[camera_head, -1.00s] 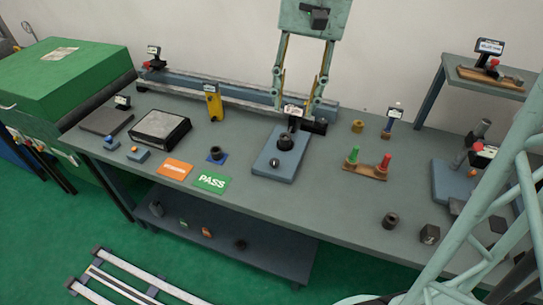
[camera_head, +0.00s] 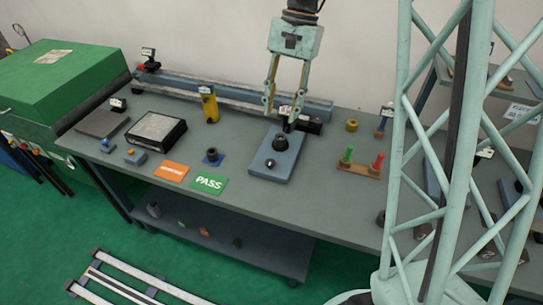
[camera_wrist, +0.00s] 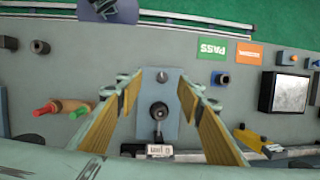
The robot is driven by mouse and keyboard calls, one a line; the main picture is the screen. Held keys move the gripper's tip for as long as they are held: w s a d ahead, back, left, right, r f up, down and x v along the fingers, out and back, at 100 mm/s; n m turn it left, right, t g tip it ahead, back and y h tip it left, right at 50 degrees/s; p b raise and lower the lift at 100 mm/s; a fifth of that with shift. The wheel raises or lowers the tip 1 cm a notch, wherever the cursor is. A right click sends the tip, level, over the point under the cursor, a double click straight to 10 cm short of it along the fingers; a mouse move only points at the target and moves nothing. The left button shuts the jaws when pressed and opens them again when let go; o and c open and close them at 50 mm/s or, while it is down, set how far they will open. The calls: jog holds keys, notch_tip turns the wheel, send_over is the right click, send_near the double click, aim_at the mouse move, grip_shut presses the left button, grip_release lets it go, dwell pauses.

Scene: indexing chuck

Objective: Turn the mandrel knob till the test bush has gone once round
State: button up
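The indexing fixture is a blue-grey plate (camera_head: 262,172) on the bench. A dark round piece (camera_head: 280,143), which looks like the bush on its mandrel, stands towards its back. A smaller dark knob (camera_head: 269,162) sits nearer the front edge. The wrist view shows both the round piece (camera_wrist: 158,112) and the small knob (camera_wrist: 162,77). I cannot tell for sure which is the mandrel knob. My gripper (camera_head: 280,118) is open and empty, pointing down above the back of the plate. In the wrist view its yellow-padded fingers (camera_wrist: 158,84) are apart, on either side of the plate.
A small labelled sign (camera_wrist: 159,150) stands behind the fixture. A wooden stand (camera_head: 360,171) with green and red pegs is to the right. A dark bush (camera_head: 212,154) sits on a blue square.

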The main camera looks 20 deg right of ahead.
jog(key=m+g+y+p, duration=0.1)
jog(key=m, duration=0.1)
send_over(270, 162)
jog(key=w+d, duration=0.4)
jog(key=d, duration=0.1)
notch_tip(270, 162, down, 9)
jog(key=shift+r, duration=0.2)
jog(key=shift+a+f, duration=0.1)
jog(key=shift+a, duration=0.05)
jog(key=shift+x, duration=6.8)
jog(key=shift+s, duration=0.1)
jog(key=shift+c, duration=0.7)
jog(key=c, duration=0.7)
